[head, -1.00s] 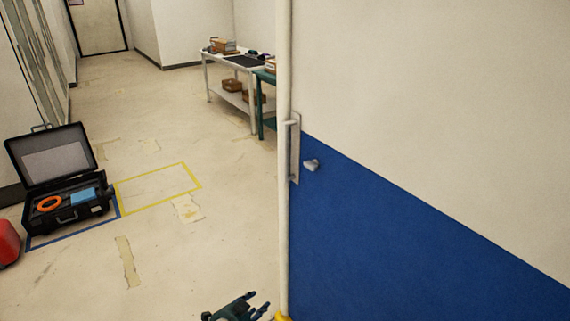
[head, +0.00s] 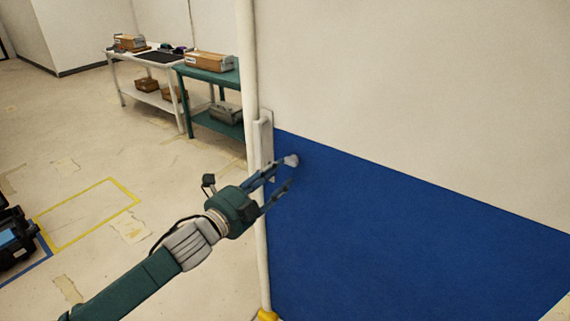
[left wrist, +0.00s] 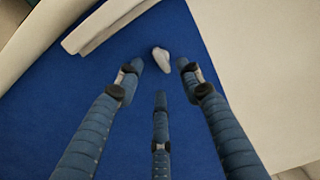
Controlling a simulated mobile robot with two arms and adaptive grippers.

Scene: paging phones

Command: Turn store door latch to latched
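The store door latch is a small light-grey knob (head: 291,160) on the blue lower part of the door (head: 380,220), just right of a pale plate (head: 266,135) at the door's edge. In the left wrist view the latch knob (left wrist: 161,59) lies just beyond the fingertips, near the middle. My left gripper (head: 285,178) is at the latch with its fingers spread. In the left wrist view its blue fingers (left wrist: 160,80) stand apart, with the knob in line with the gap and not clasped. My right gripper is not in view.
A white pole (head: 249,100) with a yellow foot runs along the door's edge, close to my left arm. A green table (head: 215,76) and a white table (head: 120,57) with boxes stand behind. An open black case (head: 14,235) lies at the left. Floor between is clear.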

